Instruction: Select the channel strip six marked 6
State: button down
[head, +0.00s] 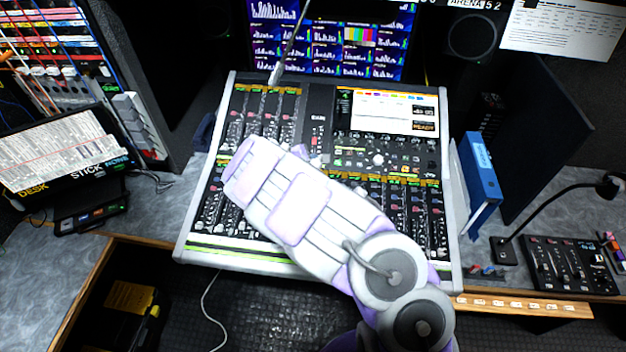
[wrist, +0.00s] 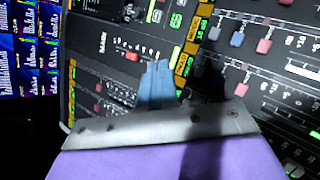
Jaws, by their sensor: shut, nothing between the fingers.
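The mixing console (head: 440,160) lies under my arm, with banks of channel strips at upper left (head: 265,108) and lower right (head: 405,210). Strip numbers are too small to read, so I cannot tell which strip is marked 6. In the wrist view my gripper (wrist: 158,72) is shut and empty, its blue-grey fingers close over the panel. Whether they touch it I cannot tell. Lit green buttons (wrist: 177,20) and a strip bank with red and blue caps (wrist: 263,46) lie beside them. In the head view my arm hides the fingertips and the console's middle.
A screen with level meters (head: 330,40) stands behind the console. A blue binder (head: 483,170) is close on its right, with a small control box (head: 570,265) and gooseneck lamp (head: 555,200) beyond. A tilted label board (head: 65,150) stands at left.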

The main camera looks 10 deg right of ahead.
jog(key=shift+f, duration=0.1)
jog(key=shift+w+d+f+b, duration=0.1)
jog(key=shift+w+f+b, duration=0.1)
jog(key=shift+f+b, duration=1)
jog(key=shift+w+d+f+b, duration=0.15)
jog(key=shift+f+b, duration=0.55)
jog(key=shift+f, duration=0.95)
jog(key=shift+w+f+b, duration=0.25)
jog(key=shift+f+b, duration=0.7)
jog(key=shift+f, duration=0.5)
jog(key=shift+f, duration=0.15)
jog(key=shift+d+f+b, duration=0.1)
jog(key=shift+f+b, duration=0.05)
jog(key=shift+b, duration=0.25)
jog(key=shift+f+b, duration=0.35)
jog(key=shift+f, duration=0.05)
jog(key=shift+r, duration=0.1)
jog(key=shift+r+p, duration=0.5)
jog(key=shift+r, duration=0.25)
jog(key=shift+s+r+p, duration=0.2)
jog(key=shift+r+p, duration=0.6)
jog(key=shift+r, duration=0.45)
jog(key=shift+s+r+p, duration=0.15)
jog(key=shift+r+p, duration=0.6)
jog(key=shift+r, duration=0.45)
